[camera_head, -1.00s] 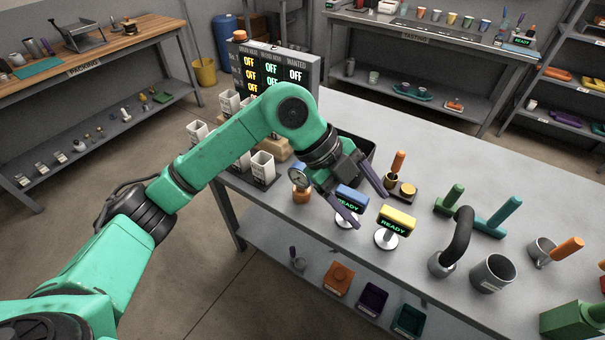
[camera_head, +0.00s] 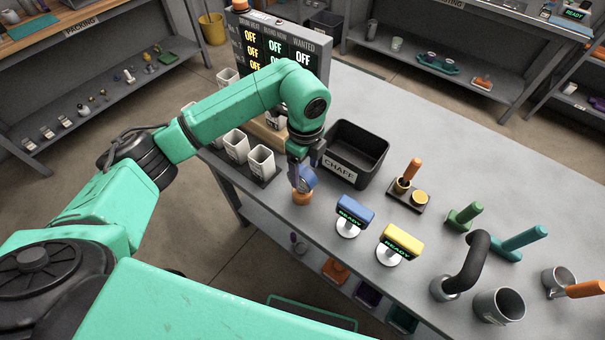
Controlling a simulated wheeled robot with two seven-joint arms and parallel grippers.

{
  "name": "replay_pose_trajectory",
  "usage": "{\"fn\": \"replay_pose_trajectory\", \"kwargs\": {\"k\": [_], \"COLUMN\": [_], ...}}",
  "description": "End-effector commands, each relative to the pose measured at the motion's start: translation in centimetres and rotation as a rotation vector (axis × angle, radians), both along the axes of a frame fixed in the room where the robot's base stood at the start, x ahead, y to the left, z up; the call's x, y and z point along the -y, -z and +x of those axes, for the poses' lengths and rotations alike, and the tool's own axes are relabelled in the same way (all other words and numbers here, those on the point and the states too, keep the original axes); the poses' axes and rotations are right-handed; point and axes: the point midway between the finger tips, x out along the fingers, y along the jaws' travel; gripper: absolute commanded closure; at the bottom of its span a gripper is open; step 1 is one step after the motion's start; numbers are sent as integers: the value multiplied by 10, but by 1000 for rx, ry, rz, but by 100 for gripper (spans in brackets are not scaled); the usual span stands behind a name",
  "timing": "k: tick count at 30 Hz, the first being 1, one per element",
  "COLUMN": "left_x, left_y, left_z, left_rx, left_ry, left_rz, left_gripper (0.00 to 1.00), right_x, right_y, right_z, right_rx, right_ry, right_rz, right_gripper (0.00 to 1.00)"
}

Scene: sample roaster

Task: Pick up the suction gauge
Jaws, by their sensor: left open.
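The suction gauge (camera_head: 303,196) is a small round dial on an orange base, standing on the grey table near its left edge. My left gripper (camera_head: 303,171) points down at the gauge, its dark fingers open around or just beside the dial. The fingers and wrist hide part of the dial, so I cannot tell whether they touch it. My right gripper is not in view.
The black CHAFF bin (camera_head: 338,167) stands close behind the gauge. White cups (camera_head: 261,161) stand to its left. A blue READY display (camera_head: 355,211) and a yellow READY display (camera_head: 402,241) stand to its right. The back right tabletop is clear.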

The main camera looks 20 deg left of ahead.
Motion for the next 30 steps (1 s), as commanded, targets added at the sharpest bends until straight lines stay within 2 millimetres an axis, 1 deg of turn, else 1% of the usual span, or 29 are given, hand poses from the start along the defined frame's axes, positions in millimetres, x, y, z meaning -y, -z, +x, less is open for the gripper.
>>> {"fn": "replay_pose_trajectory", "kwargs": {"k": [1,4,6,9,14,15,17,18,21,30], "left_x": [-2,-7,-6,-6,-6,-6,-6,-6,-6,-5], "left_y": [4,21,37,48,50,50,50,50,50,48], "left_z": [-2,-4,-4,-3,-3,-3,-3,-3,-3,-2], "left_rx": [-4,-7,-4,-1,0,0,0,0,0,1], "left_ry": [-1,-2,1,1,2,2,2,2,2,2], "left_rz": [3,3,1,-1,0,0,0,0,0,-1], "left_gripper": [22,22,22,22,22,26,49,65,100,100], "right_x": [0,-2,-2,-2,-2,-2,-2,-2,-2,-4], "right_y": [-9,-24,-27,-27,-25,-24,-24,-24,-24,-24], "right_z": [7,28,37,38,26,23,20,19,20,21], "right_rx": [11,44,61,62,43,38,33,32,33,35], "right_ry": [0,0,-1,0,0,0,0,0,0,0], "right_rz": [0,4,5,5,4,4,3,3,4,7], "right_gripper": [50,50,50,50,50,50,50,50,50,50]}}
